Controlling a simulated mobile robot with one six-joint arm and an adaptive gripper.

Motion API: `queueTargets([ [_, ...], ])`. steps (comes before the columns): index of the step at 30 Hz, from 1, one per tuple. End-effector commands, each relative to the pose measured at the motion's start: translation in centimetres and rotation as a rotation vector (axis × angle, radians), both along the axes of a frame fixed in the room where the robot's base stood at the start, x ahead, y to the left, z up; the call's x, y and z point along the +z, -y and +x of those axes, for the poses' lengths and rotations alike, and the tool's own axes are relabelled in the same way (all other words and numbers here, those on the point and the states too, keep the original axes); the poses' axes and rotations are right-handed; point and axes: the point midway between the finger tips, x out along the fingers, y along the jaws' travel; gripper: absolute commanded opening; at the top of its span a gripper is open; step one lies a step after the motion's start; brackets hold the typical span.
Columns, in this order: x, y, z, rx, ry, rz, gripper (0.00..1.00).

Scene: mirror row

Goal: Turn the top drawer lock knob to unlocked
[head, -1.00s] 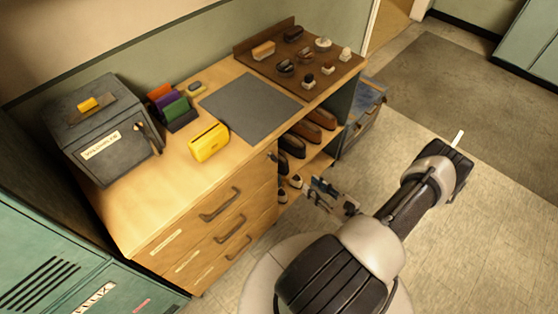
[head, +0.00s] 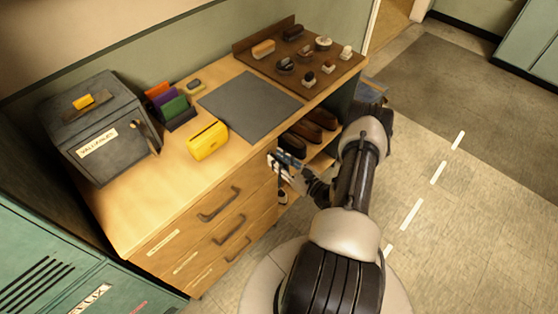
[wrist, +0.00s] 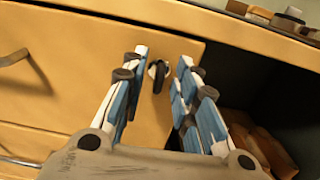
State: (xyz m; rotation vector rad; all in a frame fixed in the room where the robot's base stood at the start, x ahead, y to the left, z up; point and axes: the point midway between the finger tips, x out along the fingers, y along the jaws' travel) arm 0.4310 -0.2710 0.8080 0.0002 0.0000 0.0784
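The top drawer lock knob (wrist: 158,76) is a small dark knob on a pale round base, at the right end of the wooden top drawer front (wrist: 95,75). Its dark bar stands nearly upright in the wrist view. My gripper (wrist: 162,56) is open, with its blue-and-white fingers on either side of the knob in that view. I see no finger touching the knob. In the head view my gripper (head: 279,164) is at the right end of the top drawer (head: 200,212) and hides the knob.
The drawer handle (wrist: 14,57) is to the left. Open shelves with shoes (head: 318,132) lie just right of the drawers. On the top stand a grey valuables box (head: 100,130), a yellow box (head: 208,140) and a brown tray (head: 248,54) of brushes and tins.

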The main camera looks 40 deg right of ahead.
Motion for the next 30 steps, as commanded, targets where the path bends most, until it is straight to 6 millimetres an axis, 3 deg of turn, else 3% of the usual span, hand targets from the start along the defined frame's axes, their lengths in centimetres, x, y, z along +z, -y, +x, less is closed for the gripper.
queueTargets([
  [6, 0.03, 0.03, 0.01, 0.0, 0.0, 0.0, 0.28],
  [18, 0.01, 0.02, -0.02, 0.0, 0.0, 0.0, 0.01],
  [30, 0.0, 0.01, -0.02, 0.0, 0.0, 0.005, 0.0],
])
